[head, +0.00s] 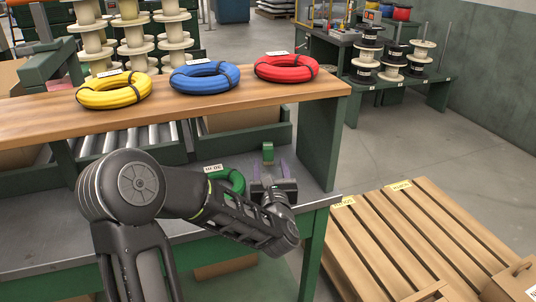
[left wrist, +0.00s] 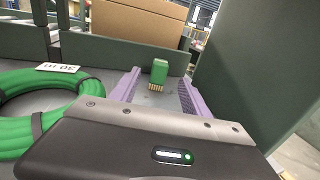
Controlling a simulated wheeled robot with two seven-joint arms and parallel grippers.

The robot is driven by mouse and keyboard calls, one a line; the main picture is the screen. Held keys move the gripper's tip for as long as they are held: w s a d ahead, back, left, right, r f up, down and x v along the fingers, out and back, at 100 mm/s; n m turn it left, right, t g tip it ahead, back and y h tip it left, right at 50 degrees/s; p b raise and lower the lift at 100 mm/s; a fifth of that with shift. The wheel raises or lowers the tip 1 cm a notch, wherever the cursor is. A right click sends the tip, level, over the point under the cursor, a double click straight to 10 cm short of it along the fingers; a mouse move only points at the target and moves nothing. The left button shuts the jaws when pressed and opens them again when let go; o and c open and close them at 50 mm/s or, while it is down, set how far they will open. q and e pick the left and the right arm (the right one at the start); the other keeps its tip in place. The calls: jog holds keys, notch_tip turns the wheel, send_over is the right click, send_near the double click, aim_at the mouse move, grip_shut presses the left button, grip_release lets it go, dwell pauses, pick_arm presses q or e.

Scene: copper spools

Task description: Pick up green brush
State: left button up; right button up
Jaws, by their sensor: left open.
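The green brush (head: 267,152) is a small green block at the back of the grey lower bench shelf. In the left wrist view the brush (left wrist: 159,72) stands upright, with tan bristles at its bottom. My left gripper (head: 271,168) is open, with its two purple fingers pointing at the brush. In the left wrist view the brush shows between the fingers of my left gripper (left wrist: 159,80), near their tips. Whether they touch it cannot be told. My right gripper is not in view.
A green cable coil (left wrist: 38,105) with a label lies left of the gripper. A wooden upper shelf (head: 200,105) with yellow, blue and red coils hangs over the bench. A green post (head: 320,140) stands to the right. A cardboard box (left wrist: 137,22) is behind.

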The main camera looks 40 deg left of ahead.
aim_at(269, 151)
pick_arm(q)
jog(key=shift+x, duration=1.15)
jog(key=shift+x, duration=2.6)
grip_shut()
